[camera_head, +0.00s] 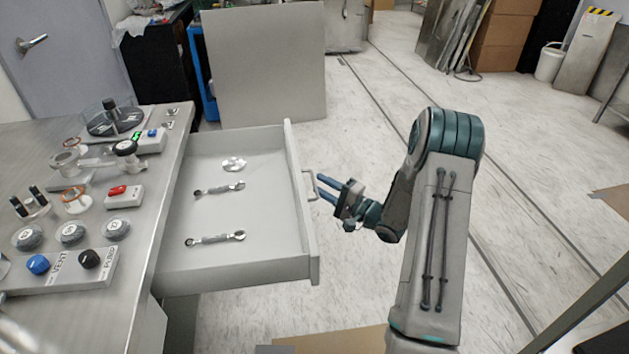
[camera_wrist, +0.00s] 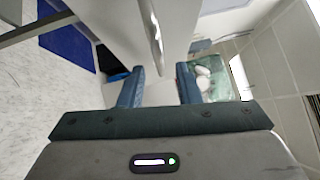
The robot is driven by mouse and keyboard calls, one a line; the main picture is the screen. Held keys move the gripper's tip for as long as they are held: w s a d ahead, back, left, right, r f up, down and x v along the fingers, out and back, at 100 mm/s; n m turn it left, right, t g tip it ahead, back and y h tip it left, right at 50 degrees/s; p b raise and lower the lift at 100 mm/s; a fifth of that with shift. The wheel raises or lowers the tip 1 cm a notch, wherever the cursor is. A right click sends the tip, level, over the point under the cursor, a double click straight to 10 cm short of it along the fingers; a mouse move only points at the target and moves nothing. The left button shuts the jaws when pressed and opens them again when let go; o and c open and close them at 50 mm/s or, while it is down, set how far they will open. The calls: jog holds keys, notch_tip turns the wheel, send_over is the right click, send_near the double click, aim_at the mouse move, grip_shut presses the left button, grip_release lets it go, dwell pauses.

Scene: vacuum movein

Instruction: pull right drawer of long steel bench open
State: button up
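The long steel bench (camera_head: 172,150) stands at the left in the head view. Its drawer (camera_head: 262,205) is pulled well out toward the right and holds two wrenches and a small round disc. The drawer's bar handle (camera_head: 311,186) is on its front face, and the handle also shows in the wrist view (camera_wrist: 152,32). My gripper (camera_head: 324,189) is just right of the handle, fingers pointing at it. In the wrist view my gripper (camera_wrist: 160,74) has its fingers spread with nothing clasped between them; the handle lies just beyond the tips.
The benchtop carries glass fittings, clamps, flanges and a VENT/PUMP switch box (camera_head: 65,268). A large grey panel (camera_head: 265,60) stands behind the drawer. Cardboard boxes (camera_head: 505,35) and a white bucket (camera_head: 549,63) are at the back right. Open floor lies right of the drawer.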

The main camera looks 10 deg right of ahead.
jog(key=v, duration=1)
jog(key=w+r+n+g+h+p, duration=0.1)
jog(key=w+r+n+h+p, duration=0.35)
jog(key=r+h, duration=0.35)
notch_tip(320, 180, up, 9)
jog(key=s+n+g+h+p, duration=0.2)
jog(key=g+h+p, duration=0.1)
jog(key=h+p, duration=0.15)
jog(key=s+a+r+n+g+p, duration=0.1)
jog(key=s+a+r+g+p, duration=0.1)
jog(key=s, duration=0.7)
jog(key=s+a+r+n+g+p, duration=0.1)
jog(key=s+a+r+n+g, duration=0.1)
jog(key=s+a+r, duration=0.3)
jog(key=s+a+r+n+g+p, duration=0.1)
jog(key=s+a+r+g+p, duration=0.1)
jog(key=s, duration=1)
notch_tip(320, 180, up, 2)
jog(key=shift+s+a+r+n+g+p, duration=0.1)
jog(key=shift+s+a+n+g+p, duration=0.25)
jog(key=shift+a+g, duration=0.5)
